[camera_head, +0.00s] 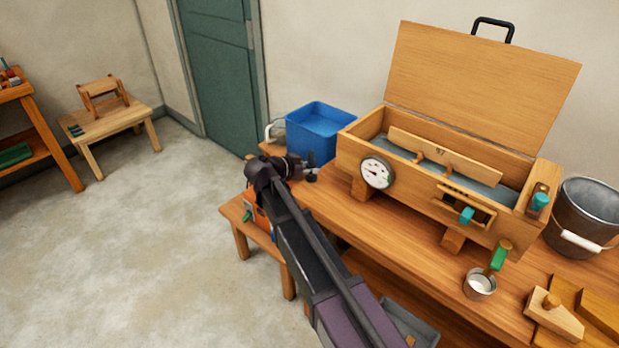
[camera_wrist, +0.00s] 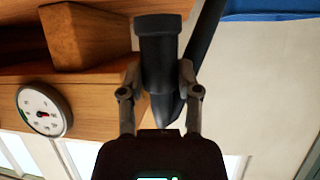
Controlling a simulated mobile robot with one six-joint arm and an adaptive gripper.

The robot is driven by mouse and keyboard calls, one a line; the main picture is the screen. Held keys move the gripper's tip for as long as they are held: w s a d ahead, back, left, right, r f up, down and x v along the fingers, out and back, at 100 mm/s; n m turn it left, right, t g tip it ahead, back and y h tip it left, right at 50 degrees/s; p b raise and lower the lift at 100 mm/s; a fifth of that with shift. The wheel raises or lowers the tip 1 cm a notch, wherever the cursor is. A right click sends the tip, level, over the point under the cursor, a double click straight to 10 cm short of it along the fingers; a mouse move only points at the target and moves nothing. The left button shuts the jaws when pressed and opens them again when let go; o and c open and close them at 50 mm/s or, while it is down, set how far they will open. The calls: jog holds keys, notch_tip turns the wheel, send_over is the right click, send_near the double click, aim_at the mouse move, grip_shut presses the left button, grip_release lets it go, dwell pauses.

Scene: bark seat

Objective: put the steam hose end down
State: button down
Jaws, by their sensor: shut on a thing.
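The steam hose end (camera_wrist: 158,50) is a black, blocky piece held between the two fingers of my gripper (camera_wrist: 160,82) in the wrist view. A dark hose (camera_wrist: 205,35) runs behind it toward the top edge. In the head view my gripper (camera_head: 308,171) is by the left end of the workbench, left of the wooden steam box (camera_head: 420,200) and in front of the blue tub (camera_head: 318,133). The hose end is small and dark there, and I cannot tell whether it touches anything below.
The steam box has its lid (camera_head: 480,85) raised and a round gauge (camera_head: 377,172) on its front, also in the wrist view (camera_wrist: 43,110). A metal cup (camera_head: 480,284), a bucket (camera_head: 584,218) and wooden tools stand to the right. The bench front (camera_head: 385,235) is bare.

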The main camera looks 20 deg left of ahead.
aim_at(308, 176)
jog(key=shift+f+b, duration=1.3)
jog(key=shift+f, duration=0.35)
jog(key=shift+f, duration=0.15)
jog(key=shift+c, duration=1.5)
grip_release()
jog(key=shift+r, duration=0.2)
jog(key=shift+s+r, duration=0.1)
jog(key=p+v, duration=0.5)
jog(key=v, duration=0.6)
jog(key=shift+s+a, duration=0.2)
jog(key=shift+s, duration=0.15)
